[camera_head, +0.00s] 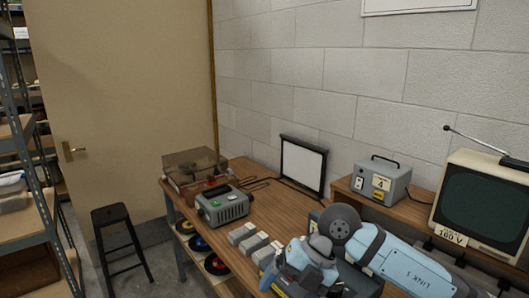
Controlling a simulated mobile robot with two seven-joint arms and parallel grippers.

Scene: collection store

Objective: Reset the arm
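A light blue-grey arm (400,262), with a link that appears to be marked LINK 5, comes in from the lower right; I take it to be my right arm. It bends at a dark round joint, and its wrist end is over the near part of the wooden bench (262,208). The fingers of my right gripper cannot be made out there, and whether it holds anything is hidden. My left arm and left gripper are not in view.
On the bench are a grey device (222,205) with a green button, a turntable (194,168), several small grey boxes (254,244) and a framed panel (303,166). A power unit (382,181) and an old television (482,207) stand right. A stool (112,216) and shelves are left.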

